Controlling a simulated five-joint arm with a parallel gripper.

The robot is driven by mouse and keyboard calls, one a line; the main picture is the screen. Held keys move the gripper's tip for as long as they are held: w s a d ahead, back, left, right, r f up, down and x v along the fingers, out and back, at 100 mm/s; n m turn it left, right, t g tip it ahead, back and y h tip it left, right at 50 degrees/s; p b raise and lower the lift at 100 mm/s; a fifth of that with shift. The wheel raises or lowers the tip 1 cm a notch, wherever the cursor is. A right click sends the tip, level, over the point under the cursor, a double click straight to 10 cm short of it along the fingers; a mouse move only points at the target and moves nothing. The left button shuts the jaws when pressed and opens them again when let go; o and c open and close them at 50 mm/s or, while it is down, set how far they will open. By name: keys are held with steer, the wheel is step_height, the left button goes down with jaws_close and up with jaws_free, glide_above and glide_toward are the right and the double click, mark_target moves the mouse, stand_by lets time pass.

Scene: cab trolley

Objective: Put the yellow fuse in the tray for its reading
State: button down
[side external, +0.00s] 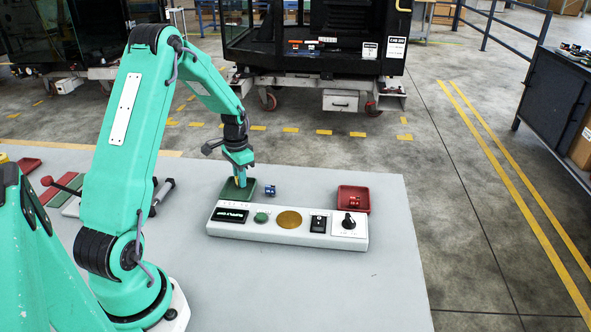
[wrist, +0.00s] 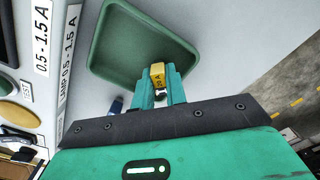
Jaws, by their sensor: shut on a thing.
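My gripper (side external: 241,176) points down over the green tray (side external: 226,191) behind the left end of the tester. In the wrist view my gripper (wrist: 160,82) is shut on the yellow fuse (wrist: 157,71), held at the near edge of the green tray (wrist: 125,45). Whether the fuse touches the tray floor I cannot tell. The red tray (side external: 368,205) stands behind the tester's right end. The white tester (side external: 285,236) has a dark display (side external: 231,215) at its left; I cannot read a result on it.
A blue fuse (side external: 270,190) lies on the table just right of the green tray. A red fuse (side external: 354,202) lies in the red tray. The tester also carries a green button (side external: 262,217), a brass disc (side external: 289,219) and a black knob (side external: 348,222). The table's front right is clear.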

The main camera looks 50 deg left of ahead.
steer(key=shift+f, duration=0.15)
steer(key=c, duration=1.7)
jaws_free()
step_height(320, 180, up, 12)
steer(key=shift+r, duration=0.2)
